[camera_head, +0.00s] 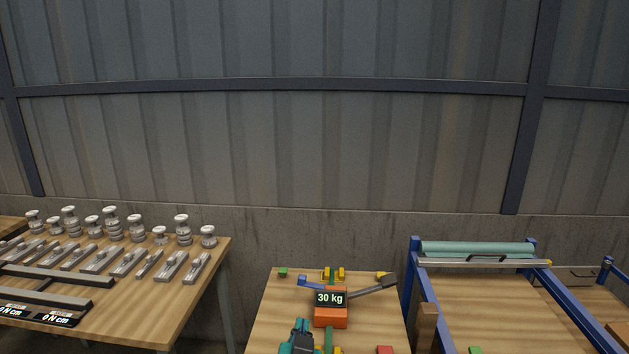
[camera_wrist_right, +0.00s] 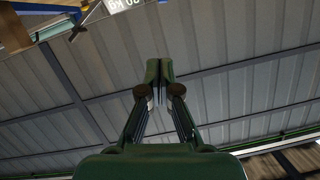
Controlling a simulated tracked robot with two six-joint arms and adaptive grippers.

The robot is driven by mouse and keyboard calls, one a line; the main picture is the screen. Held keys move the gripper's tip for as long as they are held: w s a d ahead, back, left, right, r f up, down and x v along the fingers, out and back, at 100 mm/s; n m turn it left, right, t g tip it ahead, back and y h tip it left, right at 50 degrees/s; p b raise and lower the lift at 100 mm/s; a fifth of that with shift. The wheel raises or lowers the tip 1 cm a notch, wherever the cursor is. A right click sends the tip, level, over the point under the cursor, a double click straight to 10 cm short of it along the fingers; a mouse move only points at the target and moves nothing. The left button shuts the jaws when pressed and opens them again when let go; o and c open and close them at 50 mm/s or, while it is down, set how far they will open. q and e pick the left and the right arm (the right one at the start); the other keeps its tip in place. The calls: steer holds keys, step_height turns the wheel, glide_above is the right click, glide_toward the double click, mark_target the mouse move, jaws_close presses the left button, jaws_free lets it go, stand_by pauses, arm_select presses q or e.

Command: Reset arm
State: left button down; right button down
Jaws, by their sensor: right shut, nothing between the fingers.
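My right gripper (camera_wrist_right: 159,72) shows in the right wrist view, dark green, with its two fingertips together and nothing between them. It points up in that picture, in front of the ribbed metal wall, clear of any object. In the head view I cannot clearly pick it out from the green and teal parts at the bottom middle. My left gripper is not visible in either view.
A left wooden table (camera_head: 135,315) holds several insulators (camera_head: 182,230) and grey bars. A middle table (camera_head: 270,320) holds an orange block (camera_head: 331,318) with a "30 kg" sign (camera_head: 330,298). A blue frame (camera_head: 423,292) stands right. A gap separates the left and middle tables.

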steer(key=s+d+f+n+g+y, duration=0.1)
steer(key=s+d+f+g, duration=0.15)
steer(key=f, duration=0.55)
steer(key=s+d+f+g, duration=0.2)
steer(key=d+f, duration=0.2)
steer(key=f, duration=0.4)
steer(key=s+d+f+n+g+y, duration=0.1)
steer(key=s+d+f+g, duration=0.15)
steer(key=f, duration=0.55)
steer(key=s+d+f+g+y, duration=0.1)
steer(key=s+d+f+g, duration=0.1)
steer(key=s+f, duration=0.4)
steer(key=s+d+f+g+y, duration=0.1)
steer(key=s+d+f+g, duration=0.2)
steer(key=s, duration=1.1)
step_height(320, 180, down, 3)
steer(key=g, duration=0.2)
steer(key=shift+m+g, duration=0.3)
steer(key=shift+m, duration=0.1)
steer(key=shift+s+d+r, duration=0.1)
